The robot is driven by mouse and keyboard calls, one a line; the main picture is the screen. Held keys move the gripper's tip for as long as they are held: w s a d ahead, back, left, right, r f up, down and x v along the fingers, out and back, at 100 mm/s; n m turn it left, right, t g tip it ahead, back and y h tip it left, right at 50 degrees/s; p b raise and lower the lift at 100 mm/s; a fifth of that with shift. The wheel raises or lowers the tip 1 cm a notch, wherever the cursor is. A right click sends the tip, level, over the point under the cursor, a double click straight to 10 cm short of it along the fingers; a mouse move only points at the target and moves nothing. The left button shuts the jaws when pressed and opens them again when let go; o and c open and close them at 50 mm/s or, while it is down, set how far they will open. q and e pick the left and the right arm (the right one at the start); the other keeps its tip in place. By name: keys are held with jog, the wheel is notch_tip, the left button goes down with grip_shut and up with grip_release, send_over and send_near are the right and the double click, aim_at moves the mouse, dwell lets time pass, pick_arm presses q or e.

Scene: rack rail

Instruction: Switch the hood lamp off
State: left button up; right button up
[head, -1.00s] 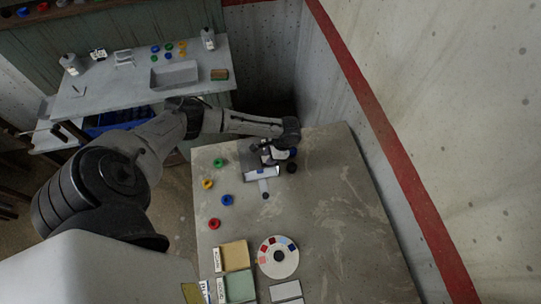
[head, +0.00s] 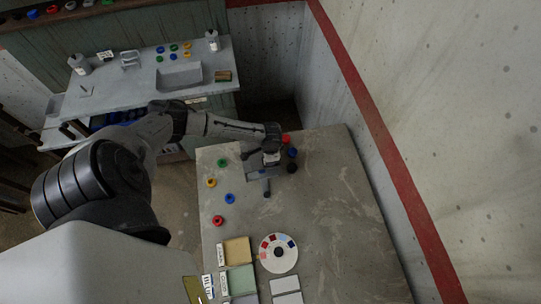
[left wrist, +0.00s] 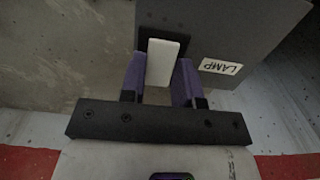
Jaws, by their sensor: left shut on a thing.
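My left gripper (head: 270,162) is over the far part of the grey table in the head view, low beside a small grey fixture (head: 257,180). In the left wrist view the white switch lever (left wrist: 162,62) stands out of a dark slot in a grey panel (left wrist: 225,30). A white label (left wrist: 220,67) reading LAMP is to its right. The two purple fingers of the gripper (left wrist: 161,80) are on either side of the lever, shut on it. The arm and gripper hide part of the fixture in the head view. My right gripper is not in view.
Several coloured knobs stand on the table, including a green one (head: 222,162) and a red one (head: 218,220). A round colour disc (head: 279,253) and coloured tiles (head: 237,250) lie nearer. A wall with a red stripe (head: 372,110) bounds the right. The table's right part is clear.

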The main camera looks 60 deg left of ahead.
pick_arm(q)
jog(key=o, duration=0.9)
jog(key=shift+r, duration=0.65)
jog(key=r, duration=0.6)
jog(key=r+b, duration=0.1)
jog(key=r, duration=0.5)
jog(key=shift+w+r, duration=0.2)
jog(key=shift+r, duration=0.1)
